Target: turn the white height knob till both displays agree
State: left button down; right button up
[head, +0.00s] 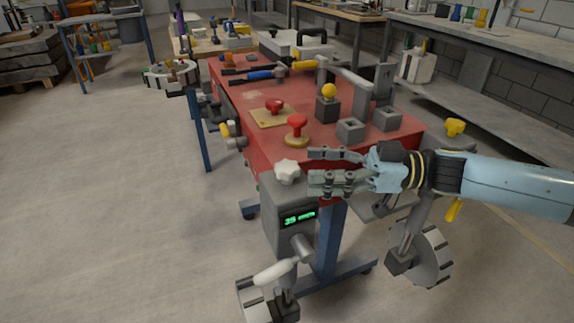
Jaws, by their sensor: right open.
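The white height knob (287,170) is a lobed knob on top of a grey box at the near corner of the red table. The box's front has a lit green display (299,217); its digits look like 35 or 39, too small to be sure. I see no second display. My right gripper (313,169) comes in from the right, its fingers open and pointing left toward the knob. The fingertips are just right of the knob and appear apart from it; nothing is between them. My left gripper is not in view.
The red table (390,137) holds red knobs, grey blocks, a yellow-topped block (328,103) and tools. A handwheel (432,256) stands below my right arm. A white-handled grey part (270,283) is below the box. Open floor lies left.

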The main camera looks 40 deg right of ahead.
aim_at(287, 165)
jog(key=x, duration=0.4)
jog(key=shift+w+a+r, duration=0.1)
jog(key=shift+w+a, duration=0.05)
jog(key=shift+a, duration=0.1)
jog(key=shift+w+a, duration=0.4)
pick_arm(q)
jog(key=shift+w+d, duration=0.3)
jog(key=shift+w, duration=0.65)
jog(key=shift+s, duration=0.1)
pick_arm(e)
jog(key=shift+c, duration=1.1)
jog(key=c, duration=1)
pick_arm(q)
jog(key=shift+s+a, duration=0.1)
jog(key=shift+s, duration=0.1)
pick_arm(e)
jog(key=shift+n+g+y, duration=0.3)
jog(key=shift+g, duration=0.1)
jog(key=o, duration=1.2)
